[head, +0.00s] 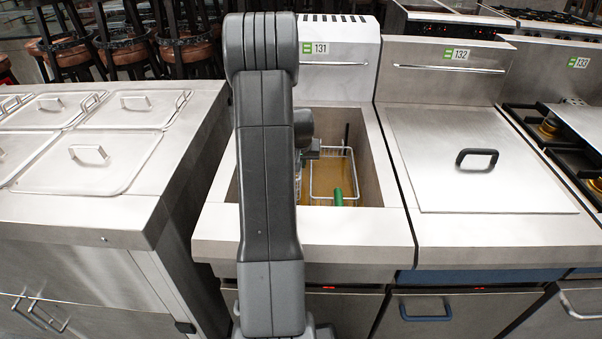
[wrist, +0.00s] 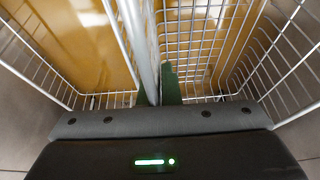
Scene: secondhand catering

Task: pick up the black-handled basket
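A wire basket (head: 333,172) with a green handle (head: 338,197) hangs in the right part of the open fryer well. A thin dark upright piece (head: 346,137) stands behind it; I cannot tell whether it is a black handle. The head view shows no clear black-handled basket, as my arm covers the well's left part. My gripper (head: 308,152) is low over the well, partly hidden by my arm. In the wrist view, wire mesh (wrist: 195,45) lies on both sides of a pale metal bar (wrist: 143,45), with a dark green piece (wrist: 170,85) beside it. The fingers cannot be made out clearly.
The fryer's steel rim (head: 345,222) surrounds the well, with a raised back panel (head: 345,75) marked 131. A closed lid (head: 480,165) with a black handle is at right. A counter with lidded pans (head: 85,160) is at left. Brown oil (wrist: 75,40) lies below the mesh.

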